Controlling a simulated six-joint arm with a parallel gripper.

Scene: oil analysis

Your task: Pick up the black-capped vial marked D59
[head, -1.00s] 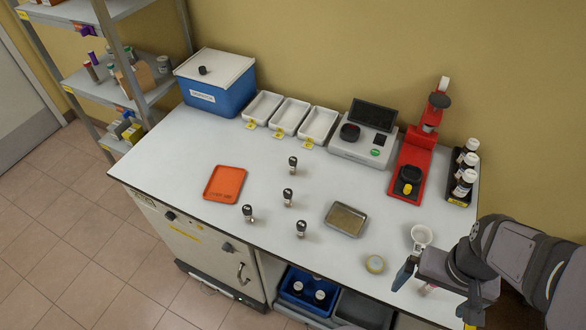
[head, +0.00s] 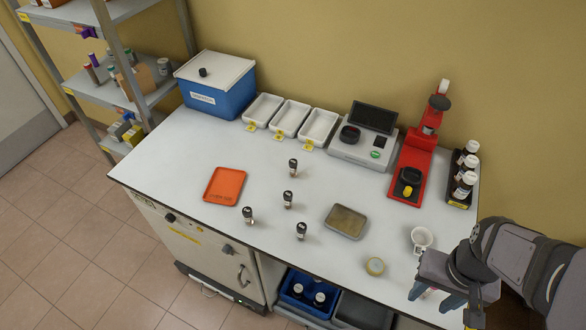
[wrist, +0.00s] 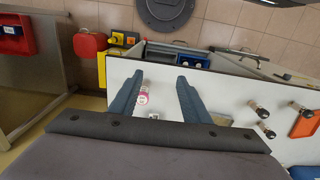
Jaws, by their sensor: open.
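Several small black-capped vials stand upright on the white bench, apart from one another: a back one (head: 293,167), a middle one (head: 288,200), a left one (head: 248,215) and a front one (head: 301,231). Their markings are too small to read, so I cannot tell which is D59. They also show at the right of the wrist view (wrist: 262,113). My gripper (head: 433,299) is at the bench's front right, well right of the vials. In the wrist view its two fingers (wrist: 160,76) are apart, and a pink-labelled item (wrist: 143,98) shows between them, apparently beyond them.
An orange tray (head: 209,196) is left. Behind are white trays (head: 263,109), a scale (head: 345,152), a red stand (head: 412,157) and bottles (head: 466,172).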

